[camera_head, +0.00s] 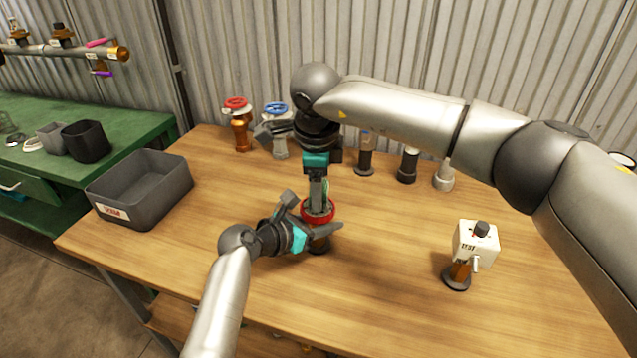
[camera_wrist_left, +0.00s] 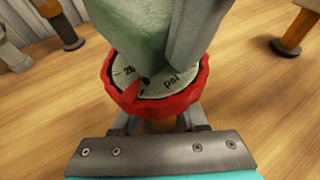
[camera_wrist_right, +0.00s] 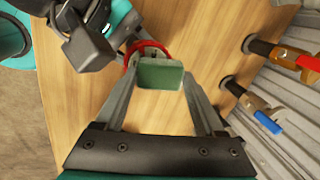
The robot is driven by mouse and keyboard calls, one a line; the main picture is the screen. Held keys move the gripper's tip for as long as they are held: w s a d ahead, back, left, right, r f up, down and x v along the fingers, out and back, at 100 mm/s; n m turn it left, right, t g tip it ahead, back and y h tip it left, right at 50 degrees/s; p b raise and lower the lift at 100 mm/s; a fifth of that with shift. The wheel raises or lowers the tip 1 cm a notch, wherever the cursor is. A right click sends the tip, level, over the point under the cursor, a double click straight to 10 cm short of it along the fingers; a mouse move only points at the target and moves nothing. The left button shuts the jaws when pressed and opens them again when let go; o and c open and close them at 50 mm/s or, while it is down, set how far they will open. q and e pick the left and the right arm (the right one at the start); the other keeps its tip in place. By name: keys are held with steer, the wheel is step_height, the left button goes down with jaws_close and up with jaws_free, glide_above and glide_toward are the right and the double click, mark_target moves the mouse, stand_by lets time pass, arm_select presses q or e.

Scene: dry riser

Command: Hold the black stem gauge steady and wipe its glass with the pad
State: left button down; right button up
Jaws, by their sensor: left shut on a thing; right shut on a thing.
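The gauge (camera_head: 318,212) stands on the wooden table, with a red rim and a white dial marked psi (camera_wrist_left: 130,73). The stem below its head looks brown in the head view (camera_head: 319,244), over a dark base. My left gripper (camera_wrist_left: 160,123) is shut around the stem just under the red rim. My right gripper (camera_head: 318,192) comes from above, shut on a green pad (camera_wrist_right: 160,75). The pad also shows in the left wrist view (camera_wrist_left: 138,30), over the upper part of the dial. It hides part of the glass; whether it touches I cannot tell for sure.
A grey bin (camera_head: 140,190) stands at the table's left. A red-wheel valve (camera_head: 238,125), a blue-wheel valve (camera_head: 279,140) and several short stands line the back. A white box on a brown stem (camera_head: 475,243) stands at right. The front middle of the table (camera_head: 385,300) is clear.

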arm_select(q)
steer(key=shift+r, duration=0.1)
arm_select(e)
steer(key=shift+r, duration=0.1)
steer(key=shift+r, duration=1.95)
steer(key=d, duration=0.8)
arm_select(q)
steer(key=shift+c, duration=1.8)
jaws_free()
